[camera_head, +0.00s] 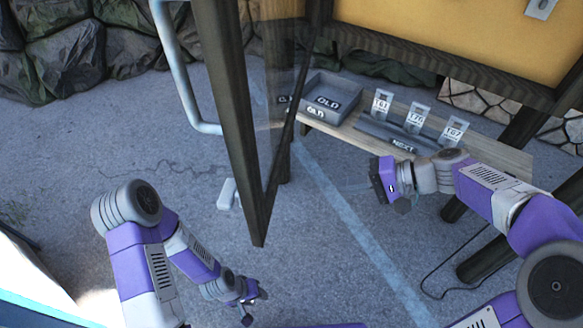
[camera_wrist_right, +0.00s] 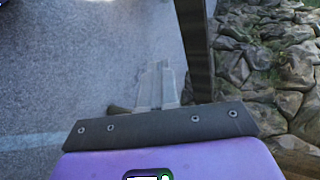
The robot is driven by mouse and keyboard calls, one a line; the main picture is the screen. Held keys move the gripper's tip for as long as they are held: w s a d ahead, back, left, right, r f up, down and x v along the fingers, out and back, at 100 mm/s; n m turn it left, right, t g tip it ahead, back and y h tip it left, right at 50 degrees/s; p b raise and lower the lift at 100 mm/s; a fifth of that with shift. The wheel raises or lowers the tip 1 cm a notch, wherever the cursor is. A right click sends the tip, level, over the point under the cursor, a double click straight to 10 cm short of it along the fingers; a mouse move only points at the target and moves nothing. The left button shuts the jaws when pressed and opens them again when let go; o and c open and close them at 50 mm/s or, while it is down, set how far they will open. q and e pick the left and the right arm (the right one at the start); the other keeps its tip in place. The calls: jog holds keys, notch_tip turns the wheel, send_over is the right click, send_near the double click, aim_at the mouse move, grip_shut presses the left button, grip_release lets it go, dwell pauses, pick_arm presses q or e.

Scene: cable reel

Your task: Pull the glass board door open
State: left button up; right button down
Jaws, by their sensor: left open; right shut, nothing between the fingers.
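The glass board door (camera_head: 230,120) stands swung out from the board, seen nearly edge-on, with a dark wooden frame and a clear pane. Its pale metal bar handle (camera_head: 178,70) is on the door's left side. The yellow board (camera_head: 440,35) behind is uncovered in the part I see. My right gripper (camera_head: 380,182) is right of the door, apart from it, in front of the shelf. Its fingers (camera_wrist_right: 158,85) are shut and empty in the right wrist view. My left gripper (camera_head: 254,304) is low, below the door's lower corner, open and clear of the handle.
A wooden shelf (camera_head: 500,155) under the board carries a grey tray (camera_head: 335,92) marked OLD and a NEXT holder (camera_head: 398,138) with several numbered cards. Dark posts (camera_head: 490,258) stand at right. A stone wall (camera_head: 70,60) lies behind. Pavement left of the door is open.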

aim_at(275, 171)
notch_tip(275, 171, up, 8)
jog(key=s+n+y, duration=0.2)
jog(key=x, duration=0.8)
jog(key=r+x, duration=0.1)
jog(key=x, duration=0.3)
jog(key=shift+w+a, duration=0.25)
jog(key=shift+a, duration=0.1)
pick_arm(q)
jog(key=shift+w, duration=0.1)
pick_arm(e)
jog(key=shift+w+a, duration=0.1)
jog(key=shift+a, duration=0.35)
jog(key=shift+a, duration=0.1)
